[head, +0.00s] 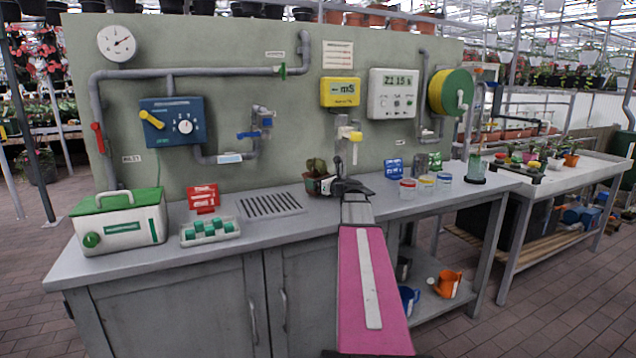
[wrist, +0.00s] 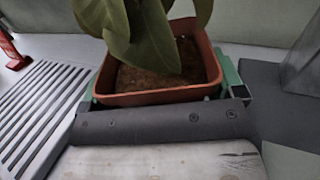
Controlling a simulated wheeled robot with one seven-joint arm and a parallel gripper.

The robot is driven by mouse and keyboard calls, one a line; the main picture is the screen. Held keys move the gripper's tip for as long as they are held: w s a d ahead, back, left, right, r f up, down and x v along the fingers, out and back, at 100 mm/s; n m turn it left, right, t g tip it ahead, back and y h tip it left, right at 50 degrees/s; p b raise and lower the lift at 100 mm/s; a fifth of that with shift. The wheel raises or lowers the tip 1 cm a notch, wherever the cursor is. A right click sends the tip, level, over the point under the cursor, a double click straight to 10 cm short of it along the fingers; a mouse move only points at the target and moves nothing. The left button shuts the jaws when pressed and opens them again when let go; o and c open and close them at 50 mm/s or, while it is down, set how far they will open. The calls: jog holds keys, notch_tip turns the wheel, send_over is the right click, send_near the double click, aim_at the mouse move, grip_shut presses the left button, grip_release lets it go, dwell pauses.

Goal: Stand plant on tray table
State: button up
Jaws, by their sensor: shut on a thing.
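The plant (head: 315,168) has dark green leaves and sits in a small terracotta pot near the back of the grey counter, right of the slatted grate. It fills the top of the wrist view (wrist: 150,97), upright, with brown soil in the square pot. My gripper (head: 327,184) is shut on the pot, with green fingers at its two sides in the wrist view (wrist: 160,88). I cannot tell whether the pot touches the counter. A pale-topped table (head: 585,170), probably the tray table, stands at the right with a dark tray of several small potted plants on it.
The counter (head: 285,232) also holds a green-lidded box (head: 118,222), a tray of green blocks (head: 209,231), a red rack (head: 204,198), blue holders (head: 394,168) and several lidded jars (head: 425,185). A panel with pipes and gauges rises behind. The right table's front part looks clear.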

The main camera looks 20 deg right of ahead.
jog(key=o, duration=0.8)
jog(key=shift+o, duration=0.2)
